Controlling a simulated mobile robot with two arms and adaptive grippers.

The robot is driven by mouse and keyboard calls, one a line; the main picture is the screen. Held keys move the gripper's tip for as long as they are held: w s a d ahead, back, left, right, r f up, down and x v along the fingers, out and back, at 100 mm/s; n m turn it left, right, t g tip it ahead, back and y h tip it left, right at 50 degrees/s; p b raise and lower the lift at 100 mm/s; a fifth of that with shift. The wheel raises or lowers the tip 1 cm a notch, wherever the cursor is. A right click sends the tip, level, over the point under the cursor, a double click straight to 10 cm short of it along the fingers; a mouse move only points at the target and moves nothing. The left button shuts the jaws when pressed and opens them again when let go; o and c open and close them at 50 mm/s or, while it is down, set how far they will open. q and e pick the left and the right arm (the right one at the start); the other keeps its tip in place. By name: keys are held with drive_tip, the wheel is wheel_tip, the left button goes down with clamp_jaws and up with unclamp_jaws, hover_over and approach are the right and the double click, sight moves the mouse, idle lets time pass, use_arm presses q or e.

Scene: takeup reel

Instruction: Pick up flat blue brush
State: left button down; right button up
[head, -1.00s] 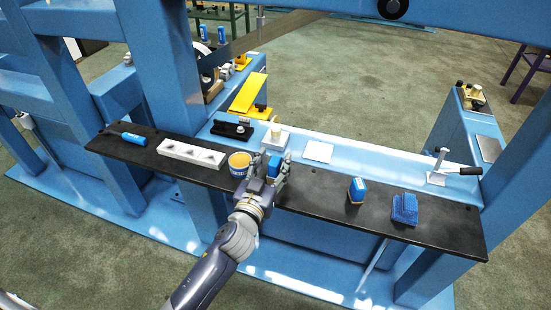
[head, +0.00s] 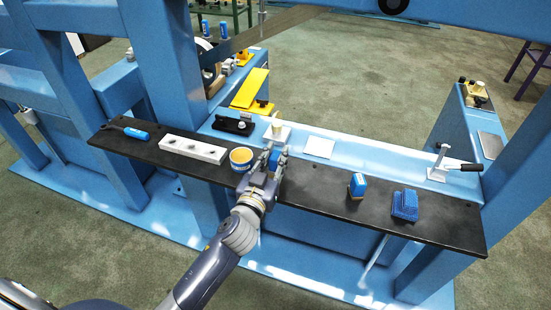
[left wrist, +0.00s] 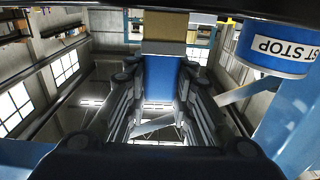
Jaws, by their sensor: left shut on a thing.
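The flat blue brush shows in the left wrist view as a flat blue body (left wrist: 160,78) between my fingers, with a grey band and a tan end above it. My left gripper (head: 273,160) is over the dark shelf in the head view, just right of the yellow-and-blue round tub. It is shut on the brush, and its fingers hide most of the brush in the head view. I cannot tell whether the brush touches the shelf. My right gripper is not in view.
The tub (head: 241,159) stands close beside my left gripper; its lettered side shows in the left wrist view (left wrist: 275,48). A white block with holes (head: 193,150) and a blue-handled tool (head: 137,133) lie left on the dark shelf (head: 320,192).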

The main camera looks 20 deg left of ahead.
sight(276, 155)
use_arm(q)
drive_tip(key=shift+r+p, duration=0.6)
drive_tip(key=shift+r, duration=0.2)
wheel_tip(276, 155, up, 2)
drive_tip(key=shift+r+p, duration=0.1)
drive_tip(key=shift+p, duration=0.9)
drive_tip(key=s+d+r+b, duration=0.1)
drive_tip(key=s, duration=1.5)
drive_tip(key=c, duration=2.3)
unclamp_jaws()
clamp_jaws()
